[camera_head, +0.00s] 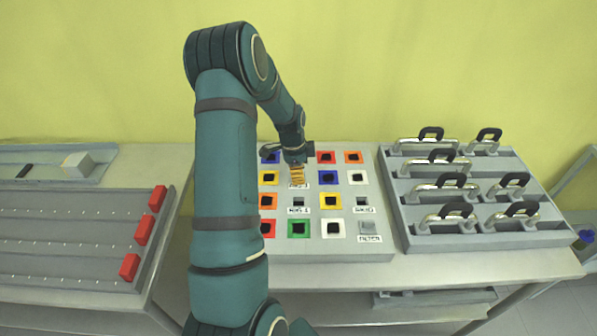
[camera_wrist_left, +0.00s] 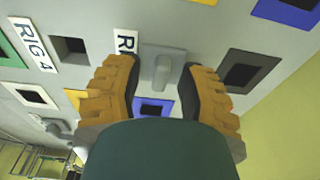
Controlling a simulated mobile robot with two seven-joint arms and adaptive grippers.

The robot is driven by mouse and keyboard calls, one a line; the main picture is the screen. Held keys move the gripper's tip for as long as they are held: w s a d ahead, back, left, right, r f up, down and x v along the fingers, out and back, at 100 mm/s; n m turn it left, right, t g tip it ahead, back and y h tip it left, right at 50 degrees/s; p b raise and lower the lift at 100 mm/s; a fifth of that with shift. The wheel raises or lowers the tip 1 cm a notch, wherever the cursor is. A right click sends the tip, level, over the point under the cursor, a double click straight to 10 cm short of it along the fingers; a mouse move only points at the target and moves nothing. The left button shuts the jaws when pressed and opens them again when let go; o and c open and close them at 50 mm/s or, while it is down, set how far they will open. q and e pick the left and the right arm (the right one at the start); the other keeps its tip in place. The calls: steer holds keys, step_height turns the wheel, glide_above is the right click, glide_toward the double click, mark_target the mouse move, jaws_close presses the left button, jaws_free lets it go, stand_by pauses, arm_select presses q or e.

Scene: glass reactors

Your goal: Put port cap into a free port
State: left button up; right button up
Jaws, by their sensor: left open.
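A grey port panel (camera_head: 347,247) carries rows of square ports with coloured rims. My left gripper (camera_head: 298,181) is over its upper left part, and the arm hides some ports. In the left wrist view the gripper (camera_wrist_left: 160,92) is open. Its orange-brown fingers stand on either side of a grey cap (camera_wrist_left: 162,68) with a raised grip, seated in the panel beside a partly hidden label. Whether the fingers touch it I cannot tell. An open port (camera_wrist_left: 70,48) sits beside the RIG 4 label. Another grey cap (camera_head: 369,227) sits above the FILTER label. My right gripper is not in view.
On the right, a grey stepped rack (camera_head: 462,242) holds several metal pieces with black grips (camera_head: 445,184). On the left, a grey slotted panel (camera_head: 60,270) has red blocks (camera_head: 144,230) along its right side. A yellow wall stands behind.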

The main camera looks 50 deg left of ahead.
arm_select(q)
step_height(320, 180, up, 12)
steer(key=s, duration=0.1)
steer(key=shift+a, duration=0.45)
step_height(320, 180, up, 8)
steer(key=p, duration=0.5)
steer(key=shift+p, duration=0.35)
steer(key=shift+f, duration=0.1)
stand_by(0.4)
